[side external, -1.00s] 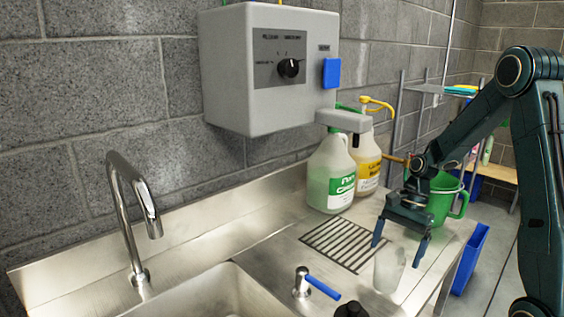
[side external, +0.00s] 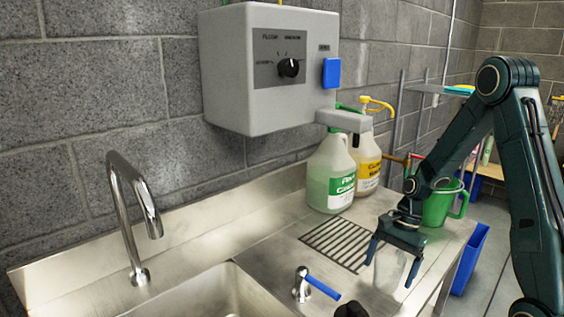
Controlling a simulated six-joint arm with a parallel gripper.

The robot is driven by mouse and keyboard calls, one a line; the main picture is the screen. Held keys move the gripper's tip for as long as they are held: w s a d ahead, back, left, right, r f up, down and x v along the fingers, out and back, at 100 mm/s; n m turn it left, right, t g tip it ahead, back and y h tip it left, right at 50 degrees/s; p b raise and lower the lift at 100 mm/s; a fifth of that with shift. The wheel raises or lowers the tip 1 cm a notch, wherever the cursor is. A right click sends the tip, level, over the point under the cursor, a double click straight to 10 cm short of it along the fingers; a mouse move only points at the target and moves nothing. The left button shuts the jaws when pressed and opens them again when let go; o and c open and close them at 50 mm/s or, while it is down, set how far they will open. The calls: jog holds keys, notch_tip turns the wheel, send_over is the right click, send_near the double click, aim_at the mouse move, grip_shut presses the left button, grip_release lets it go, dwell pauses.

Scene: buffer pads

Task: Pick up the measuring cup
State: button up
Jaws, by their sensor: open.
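The measuring cup (side external: 391,270) is a clear, frosted cup standing upright on the steel counter, just right of the drain grate. My gripper (side external: 390,267) points down over it, with its two dark fingers apart, one on the left and one on the right of the cup. The fingers reach down beside the cup's upper part. I cannot tell whether either finger touches it. The cup's rim is partly hidden by the gripper.
A green jug (side external: 438,207) stands close behind my gripper. Two chemical bottles, one green-labelled (side external: 330,180) and one yellow-labelled (side external: 368,170), stand by the wall. A blue-handled valve (side external: 317,285) and the sink (side external: 225,295) lie to the left. The drain grate (side external: 338,243) is clear.

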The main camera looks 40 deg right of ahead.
jog(key=c, duration=1.1)
jog(key=shift+r, duration=0.15)
notch_tip(320, 180, up, 20)
jog(key=shift+f, duration=0.15)
dwell(0.7)
